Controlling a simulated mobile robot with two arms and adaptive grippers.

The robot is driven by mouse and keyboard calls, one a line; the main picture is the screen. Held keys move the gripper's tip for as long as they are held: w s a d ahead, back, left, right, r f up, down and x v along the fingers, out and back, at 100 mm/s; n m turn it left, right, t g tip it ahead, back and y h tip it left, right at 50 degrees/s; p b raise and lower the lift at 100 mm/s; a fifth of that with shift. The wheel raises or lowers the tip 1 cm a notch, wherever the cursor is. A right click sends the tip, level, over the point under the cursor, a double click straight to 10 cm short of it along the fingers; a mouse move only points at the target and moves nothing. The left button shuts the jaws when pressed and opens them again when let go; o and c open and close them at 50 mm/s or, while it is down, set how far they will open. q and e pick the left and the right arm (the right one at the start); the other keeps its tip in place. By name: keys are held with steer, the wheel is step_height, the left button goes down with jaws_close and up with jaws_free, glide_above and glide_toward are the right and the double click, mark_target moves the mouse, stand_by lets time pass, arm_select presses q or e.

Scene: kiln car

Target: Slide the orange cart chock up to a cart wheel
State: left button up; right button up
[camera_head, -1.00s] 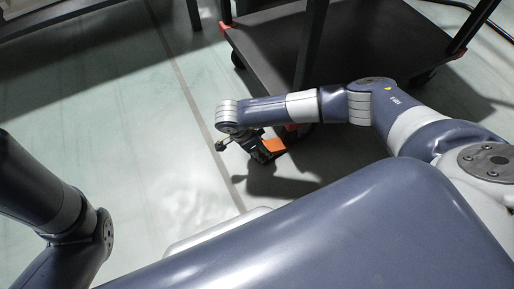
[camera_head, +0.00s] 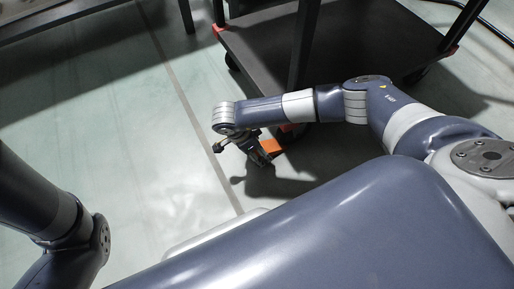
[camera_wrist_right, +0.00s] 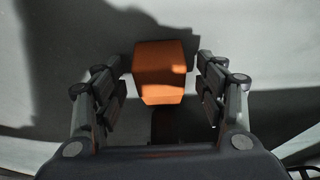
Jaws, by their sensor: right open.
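The orange chock (camera_head: 271,146) sits on the floor beside the near corner of the dark cart (camera_head: 345,48), partly hidden behind my right gripper (camera_head: 262,160). In the right wrist view the chock (camera_wrist_right: 160,72) lies between the two spread fingers of my right gripper (camera_wrist_right: 159,64), with a visible gap on each side. The gripper is open and low, tilted down. The near corner's wheel is mostly hidden behind my right arm. My left gripper is out of view.
A dark upright post (camera_head: 303,50) rises in front of the cart deck. A dark table edge (camera_head: 60,22) is at the upper left. A black cable (camera_head: 490,25) lies at the upper right. The pale floor (camera_head: 140,140) left of the chock is clear.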

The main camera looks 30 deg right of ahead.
steer(key=shift+r, duration=0.15)
steer(key=p+v, duration=0.6)
steer(key=v, duration=0.2)
stand_by(1.2)
steer(key=shift+a, duration=0.1)
steer(key=v, duration=0.5)
steer(key=a, duration=1.2)
steer(key=shift+s, duration=0.2)
